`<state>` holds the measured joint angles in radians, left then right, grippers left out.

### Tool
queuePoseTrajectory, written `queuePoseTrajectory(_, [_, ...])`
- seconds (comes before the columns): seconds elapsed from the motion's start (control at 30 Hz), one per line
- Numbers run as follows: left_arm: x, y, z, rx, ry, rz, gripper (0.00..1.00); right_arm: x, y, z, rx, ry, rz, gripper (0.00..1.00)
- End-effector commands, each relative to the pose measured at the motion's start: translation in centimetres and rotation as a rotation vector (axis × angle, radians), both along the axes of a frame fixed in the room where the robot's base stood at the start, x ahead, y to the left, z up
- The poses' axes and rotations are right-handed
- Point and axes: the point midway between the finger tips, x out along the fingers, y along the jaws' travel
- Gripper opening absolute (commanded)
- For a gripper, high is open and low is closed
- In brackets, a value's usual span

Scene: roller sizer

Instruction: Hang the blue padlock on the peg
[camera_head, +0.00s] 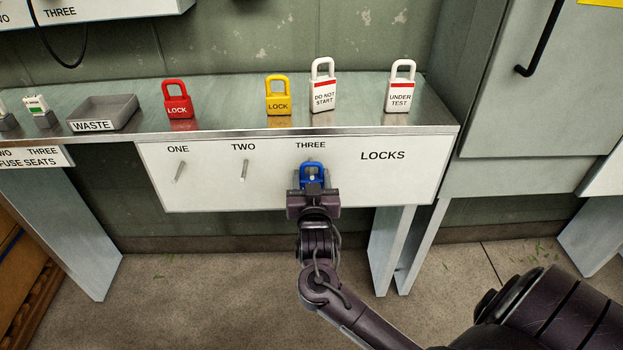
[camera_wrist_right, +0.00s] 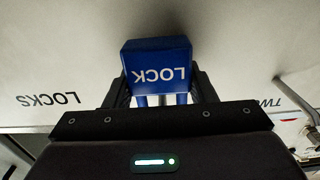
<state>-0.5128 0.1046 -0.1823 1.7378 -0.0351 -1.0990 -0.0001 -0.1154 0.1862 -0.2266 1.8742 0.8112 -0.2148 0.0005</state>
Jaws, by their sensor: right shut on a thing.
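The blue padlock (camera_head: 312,172) is upright at the white LOCKS board (camera_head: 405,182), just under the label THREE. My right gripper (camera_head: 313,186) is shut on it from the front. In the right wrist view the blue padlock (camera_wrist_right: 156,72) sits between the two dark fingers (camera_wrist_right: 160,92), its word LOCK upside down in the picture. The peg under THREE is mostly hidden behind the padlock and gripper. I cannot tell whether the shackle is around it. My left gripper is not in view.
Bare pegs stick out under ONE (camera_head: 180,172) and TWO (camera_head: 244,170). On the shelf above stand a red padlock (camera_head: 177,98), a yellow padlock (camera_head: 278,96), two white padlocks (camera_head: 323,88) (camera_head: 401,88) and a WASTE tray (camera_head: 104,110). The board's right part is free.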

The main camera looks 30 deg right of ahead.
Motion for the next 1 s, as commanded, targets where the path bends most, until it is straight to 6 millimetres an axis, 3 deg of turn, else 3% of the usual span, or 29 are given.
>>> queuePoseTrajectory(0.17, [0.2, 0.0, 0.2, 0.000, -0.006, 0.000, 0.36, 0.0, 0.0, 0.0, 0.000, 0.000, 0.000, 0.27])
queuePoseTrajectory(0.2, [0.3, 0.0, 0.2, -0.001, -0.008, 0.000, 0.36, 0.0, 0.0, 0.0, 0.000, 0.000, 0.000, 0.54])
queuePoseTrajectory(0.37, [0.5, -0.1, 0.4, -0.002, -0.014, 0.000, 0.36, 0.0, 0.0, 0.0, 0.000, 0.000, 0.000, 0.75])
queuePoseTrajectory(0.7, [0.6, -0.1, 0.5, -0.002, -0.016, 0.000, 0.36, -0.4, 0.3, -0.1, 0.001, 0.002, 0.001, 0.76])
queuePoseTrajectory(1.0, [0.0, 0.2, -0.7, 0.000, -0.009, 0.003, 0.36, -4.5, 2.7, -0.1, 0.004, 0.002, 0.000, 0.76])
